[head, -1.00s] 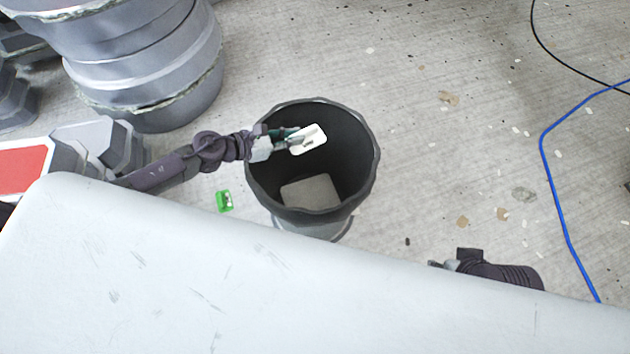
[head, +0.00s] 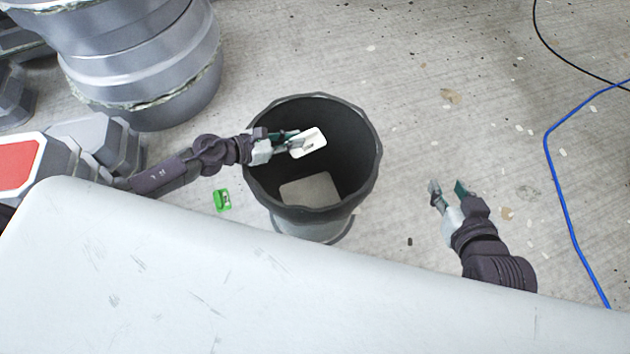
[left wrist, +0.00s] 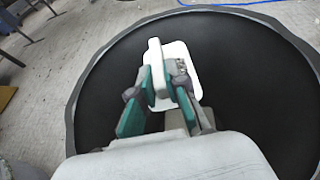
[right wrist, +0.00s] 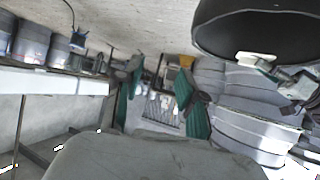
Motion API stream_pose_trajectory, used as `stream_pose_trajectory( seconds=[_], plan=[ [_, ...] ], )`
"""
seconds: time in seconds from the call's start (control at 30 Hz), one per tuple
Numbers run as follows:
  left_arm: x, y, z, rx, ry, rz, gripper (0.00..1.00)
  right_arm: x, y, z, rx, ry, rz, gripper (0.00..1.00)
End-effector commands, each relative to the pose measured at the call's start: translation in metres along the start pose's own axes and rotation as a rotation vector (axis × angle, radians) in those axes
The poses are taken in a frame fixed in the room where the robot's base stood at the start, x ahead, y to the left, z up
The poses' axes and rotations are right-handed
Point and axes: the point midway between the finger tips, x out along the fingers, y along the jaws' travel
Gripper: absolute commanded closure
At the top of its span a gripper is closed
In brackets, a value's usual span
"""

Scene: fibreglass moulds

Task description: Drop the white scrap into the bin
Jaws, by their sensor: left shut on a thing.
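The white scrap (head: 312,139) is a small pale piece with a raised tab. My left gripper (head: 293,145) is shut on it and holds it over the open mouth of the dark bin (head: 350,180). In the left wrist view the scrap (left wrist: 183,62) sits between the green-padded fingers (left wrist: 158,95), with the bin's black inside (left wrist: 240,75) behind it. A pale patch shows at the bin's bottom. My right gripper (head: 449,189) is open and empty, to the right of the bin. The right wrist view shows its parted fingers (right wrist: 155,95).
A small green object (head: 222,200) lies on the floor left of the bin. Large grey moulds (head: 145,60) stand at the upper left. A blue cable (head: 557,180) runs along the right. A white surface (head: 200,280) fills the lower front.

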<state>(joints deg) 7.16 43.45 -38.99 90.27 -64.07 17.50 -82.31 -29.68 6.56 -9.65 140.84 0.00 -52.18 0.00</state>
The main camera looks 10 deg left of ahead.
Motion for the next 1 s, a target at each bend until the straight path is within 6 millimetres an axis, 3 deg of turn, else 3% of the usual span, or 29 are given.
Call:
stream_pose_trajectory(
  seconds=[0.53,1.0],
  plan=[
    [0.008,0.000,-0.019,0.000,0.000,0.000,1.00,-0.002,-0.011,-0.075,0.001,0.424,-0.025,0.60],
    [0.009,0.000,-0.022,0.000,0.000,0.000,1.00,-0.008,-0.013,-0.091,0.002,0.511,-0.031,0.60]
  ],
)
